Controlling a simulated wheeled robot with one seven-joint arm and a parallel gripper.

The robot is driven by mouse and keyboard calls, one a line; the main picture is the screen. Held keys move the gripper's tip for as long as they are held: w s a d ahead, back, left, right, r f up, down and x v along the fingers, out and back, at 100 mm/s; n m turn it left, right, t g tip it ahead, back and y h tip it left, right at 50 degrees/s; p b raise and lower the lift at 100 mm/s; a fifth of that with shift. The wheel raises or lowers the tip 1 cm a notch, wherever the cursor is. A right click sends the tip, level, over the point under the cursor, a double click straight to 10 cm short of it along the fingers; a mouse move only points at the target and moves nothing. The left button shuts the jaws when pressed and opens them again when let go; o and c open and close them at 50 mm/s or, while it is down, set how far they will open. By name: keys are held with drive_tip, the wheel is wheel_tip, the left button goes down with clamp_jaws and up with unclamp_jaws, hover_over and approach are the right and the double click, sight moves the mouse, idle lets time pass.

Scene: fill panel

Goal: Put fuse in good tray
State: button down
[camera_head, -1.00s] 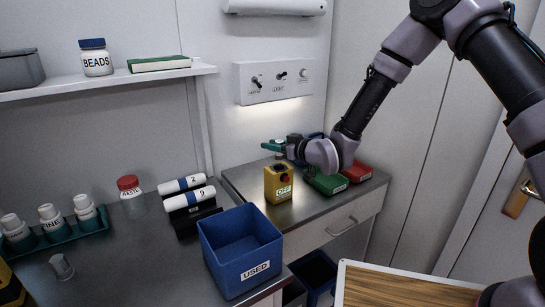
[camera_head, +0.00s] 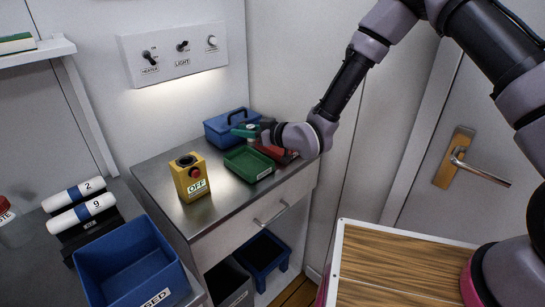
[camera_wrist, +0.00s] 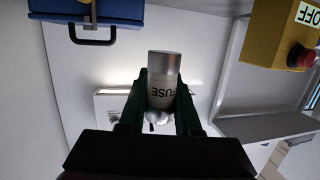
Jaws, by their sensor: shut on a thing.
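My gripper (camera_wrist: 160,105) is shut on the fuse (camera_wrist: 164,68), a pale cylinder with a silver cap and dark "FUSE" lettering, upside down in the wrist view. In the head view my gripper's green fingers (camera_head: 245,130) are in front of the blue case and above the far side of the green tray (camera_head: 247,163); I cannot make out the fuse there. The green tray looks empty, and its label is too small to read. A red tray (camera_head: 286,157) beside it is partly hidden by my wrist.
A yellow box (camera_head: 190,178) marked OFF with a red button stands left of the green tray. A blue case (camera_head: 222,128) with a handle stands behind. A blue bin (camera_head: 130,262) stands at lower left. The metal counter (camera_head: 225,200) is bare before the green tray.

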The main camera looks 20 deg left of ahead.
hover_over(247, 167)
wheel_tip(247, 167, down, 6)
drive_tip(key=shift+w+d+f, duration=0.1)
drive_tip(key=shift+w, duration=0.05)
drive_tip(key=shift+f, duration=1.8)
drive_tip(key=shift+f, duration=0.2)
drive_tip(key=c, duration=0.6)
unclamp_jaws()
drive_tip(key=shift+r, duration=0.1)
